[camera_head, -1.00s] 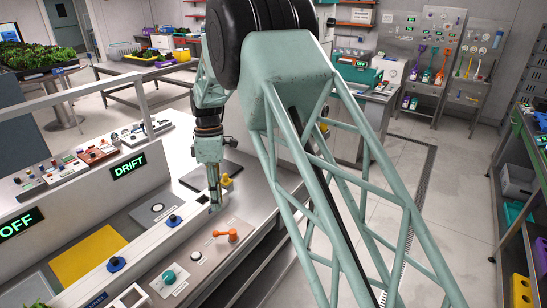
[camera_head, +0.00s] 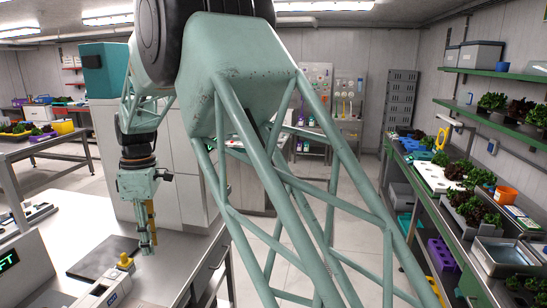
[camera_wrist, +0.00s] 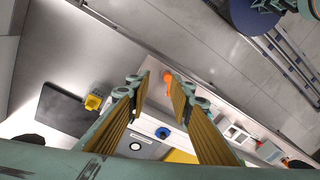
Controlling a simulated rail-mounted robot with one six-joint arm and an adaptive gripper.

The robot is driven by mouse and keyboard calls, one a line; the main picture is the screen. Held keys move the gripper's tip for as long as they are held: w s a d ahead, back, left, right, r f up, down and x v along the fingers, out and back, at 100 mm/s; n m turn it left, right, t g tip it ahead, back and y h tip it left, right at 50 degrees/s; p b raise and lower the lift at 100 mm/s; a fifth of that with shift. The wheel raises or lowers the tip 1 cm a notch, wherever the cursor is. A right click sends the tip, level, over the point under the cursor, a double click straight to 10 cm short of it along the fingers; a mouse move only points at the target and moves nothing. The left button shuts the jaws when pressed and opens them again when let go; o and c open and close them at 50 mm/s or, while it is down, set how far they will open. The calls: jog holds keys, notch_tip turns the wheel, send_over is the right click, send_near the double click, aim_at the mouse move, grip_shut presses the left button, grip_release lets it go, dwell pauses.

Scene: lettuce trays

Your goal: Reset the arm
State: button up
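My gripper (camera_head: 147,246) hangs pointing down at the left of the head view, above the grey workbench. In the wrist view its two fingers (camera_wrist: 158,92) stand apart with nothing between them. It is open and empty. Below and beyond the fingers lie an orange handle (camera_wrist: 168,78) and a blue knob (camera_wrist: 162,132) on the bench panel. A yellow knob (camera_wrist: 93,102) and a dark flat plate (camera_wrist: 62,110) are to the left; both also show in the head view.
The grey bench (camera_head: 60,205) runs along the left. A bench with lettuce trays (camera_head: 470,185) and green-edged shelves (camera_head: 500,70) line the right wall. Another table (camera_head: 45,150) stands at the far left. Open floor (camera_head: 275,240) lies between.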

jog(key=w+d+r+m+t+y, duration=0.1)
jog(key=w+d+r+m, duration=0.2)
jog(key=d+r, duration=0.65)
jog(key=s+d+r+m+t+b, duration=0.1)
jog(key=s+d+r+m, duration=0.1)
jog(key=d+r, duration=0.5)
jog(key=s+d+r+m+t+b, duration=0.1)
jog(key=s+d+r+m, duration=0.2)
jog(key=d, duration=0.8)
jog(key=s+d+r+m+t+b, duration=0.1)
jog(key=d+r+m, duration=0.1)
jog(key=d+r, duration=0.55)
jog(key=s+d+f+m+t, duration=0.1)
jog(key=s+d+m, duration=0.1)
jog(key=s+d, duration=0.5)
jog(key=s+d+f+m, duration=0.2)
jog(key=s+d+m, duration=0.1)
jog(key=s+d, duration=0.45)
jog(key=s+d+f+m, duration=0.2)
jog(key=s+d+f, duration=0.2)
jog(key=s, duration=0.7)
jog(key=s+d+f+m+h+b, duration=0.1)
jog(key=s+d+f+m, duration=0.2)
jog(key=s+f, duration=0.3)
jog(key=s, duration=0.5)
jog(key=shift+s+d+m, duration=0.15)
jog(key=shift+d+m, duration=0.15)
jog(key=shift+d, duration=0.1)
jog(key=shift+a, duration=0.2)
